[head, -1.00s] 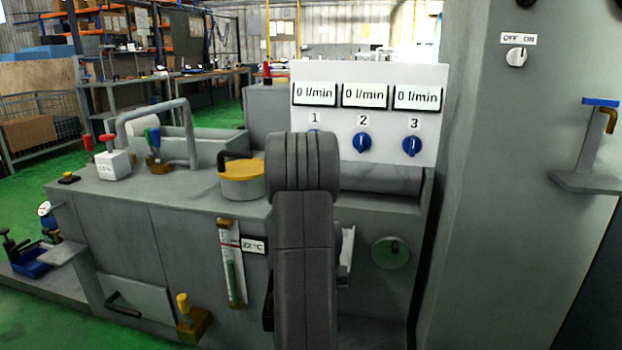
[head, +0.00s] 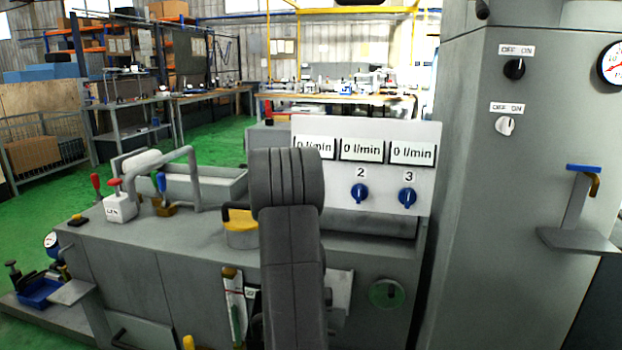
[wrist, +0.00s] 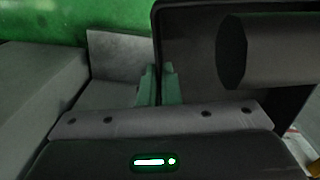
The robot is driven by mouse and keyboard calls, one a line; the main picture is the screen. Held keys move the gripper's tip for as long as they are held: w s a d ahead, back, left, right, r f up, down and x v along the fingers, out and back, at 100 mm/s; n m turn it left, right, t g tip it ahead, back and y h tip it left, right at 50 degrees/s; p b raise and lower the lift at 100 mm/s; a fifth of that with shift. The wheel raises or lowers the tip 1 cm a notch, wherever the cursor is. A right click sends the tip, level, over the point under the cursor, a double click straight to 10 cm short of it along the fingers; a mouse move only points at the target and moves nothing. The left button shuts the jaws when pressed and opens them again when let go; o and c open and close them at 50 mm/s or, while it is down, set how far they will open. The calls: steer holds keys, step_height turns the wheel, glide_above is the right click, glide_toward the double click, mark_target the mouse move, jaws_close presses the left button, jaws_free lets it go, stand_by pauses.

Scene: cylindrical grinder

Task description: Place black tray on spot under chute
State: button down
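A dark, flat-walled thing (wrist: 190,55) with a thin paler rim fills the upper right middle of the wrist view; it looks like the black tray. My gripper (wrist: 159,86) shows there as two greenish fingers close together, with the tray's left edge running between them. They appear shut on that edge. In the head view my gripper is hidden behind my own arm, and I cannot make out the tray. I cannot tell for sure which part is the chute or where the spot under it lies.
The grey machine (head: 165,270) stands ahead, with a flow panel (head: 365,170) and a yellow-lidded pot (head: 241,232) on top. A blue tray (head: 40,292) lies low at left. A tall grey cabinet (head: 490,200) stands at right. Green floor (head: 40,215) is open at left.

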step_height(320, 180, up, 12)
steer(key=s+p, duration=0.1)
steer(key=p, duration=1.6)
steer(key=shift+s+r, duration=0.25)
steer(key=shift+s, duration=0.15)
steer(key=shift+f, duration=0.15)
